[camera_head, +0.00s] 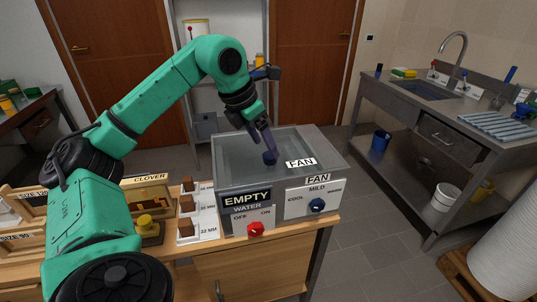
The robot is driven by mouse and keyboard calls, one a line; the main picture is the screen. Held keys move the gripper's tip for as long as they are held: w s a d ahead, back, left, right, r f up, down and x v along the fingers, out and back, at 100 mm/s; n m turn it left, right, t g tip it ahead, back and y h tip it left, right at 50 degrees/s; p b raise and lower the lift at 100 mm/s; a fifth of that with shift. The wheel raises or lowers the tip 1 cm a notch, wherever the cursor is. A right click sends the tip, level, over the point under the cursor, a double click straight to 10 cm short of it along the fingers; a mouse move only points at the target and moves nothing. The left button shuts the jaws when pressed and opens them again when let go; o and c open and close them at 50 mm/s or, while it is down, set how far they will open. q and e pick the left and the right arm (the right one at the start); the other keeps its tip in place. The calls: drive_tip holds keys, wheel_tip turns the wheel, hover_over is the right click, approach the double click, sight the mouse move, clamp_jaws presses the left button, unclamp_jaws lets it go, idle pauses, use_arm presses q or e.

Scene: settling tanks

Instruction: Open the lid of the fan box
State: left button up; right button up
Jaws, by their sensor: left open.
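The fan box (313,201) is a grey metal box on the wooden bench. My right gripper is not in view.
Beside the fan panel is a WATER panel with an EMPTY sign (247,199) and a red knob (256,229). White holders with brown blocks (187,204) stand to the left. A sink bench (440,115) is at right, with open floor between.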

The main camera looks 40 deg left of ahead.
sight(268, 156)
use_arm(q)
drive_tip(key=x, duration=0.3)
drive_tip(key=shift+w+f, duration=0.15)
drive_tip(key=shift+f, duration=0.15)
clamp_jaws()
drive_tip(key=shift+d+r, duration=0.1)
idle(1.1)
